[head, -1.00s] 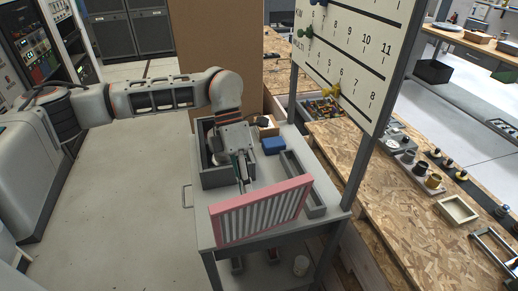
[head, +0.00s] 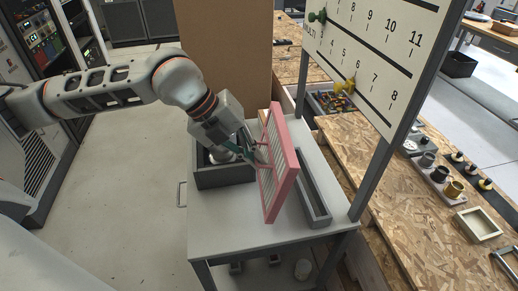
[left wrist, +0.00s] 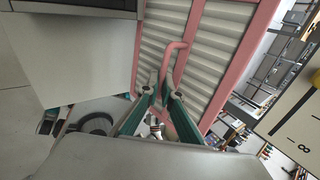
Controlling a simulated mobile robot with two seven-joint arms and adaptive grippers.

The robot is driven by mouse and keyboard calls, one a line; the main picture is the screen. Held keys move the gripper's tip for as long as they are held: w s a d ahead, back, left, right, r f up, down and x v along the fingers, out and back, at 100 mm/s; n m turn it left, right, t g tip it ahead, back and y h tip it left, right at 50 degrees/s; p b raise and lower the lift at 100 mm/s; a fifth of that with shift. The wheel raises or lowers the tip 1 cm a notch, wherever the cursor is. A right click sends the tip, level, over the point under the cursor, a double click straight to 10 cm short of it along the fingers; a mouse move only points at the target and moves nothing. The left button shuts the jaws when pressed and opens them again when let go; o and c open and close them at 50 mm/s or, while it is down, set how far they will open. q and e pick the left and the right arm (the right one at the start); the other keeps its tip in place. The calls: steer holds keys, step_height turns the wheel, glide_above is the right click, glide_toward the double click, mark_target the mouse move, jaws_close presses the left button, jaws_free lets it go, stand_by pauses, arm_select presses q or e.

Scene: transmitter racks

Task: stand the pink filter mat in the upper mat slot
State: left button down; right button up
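The pink filter mat (head: 284,165) has a pink frame and pale ribbed filling. In the head view it is upright and turned nearly edge-on over the right part of the cart top. My left gripper (head: 258,158) is at its left face. In the left wrist view the fingers (left wrist: 162,96) are close around the pink handle (left wrist: 173,62) on the ribbed face of the mat, which also shows there (left wrist: 214,45). The gripper looks shut on this handle. My right gripper is not in view. I cannot make out the upper mat slot.
The cart (head: 232,238) carries a grey open bin (head: 224,178) and a long narrow grey trough (head: 318,205). A numbered white board (head: 385,50) on grey posts stands to the right. Equipment racks (head: 38,45) stand at far left. The floor left of the cart is clear.

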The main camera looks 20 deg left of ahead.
arm_select(q)
steer(key=shift+w+a+r+n, duration=0.1)
steer(key=shift+w+r+n, duration=0.2)
steer(key=shift+n, duration=0.2)
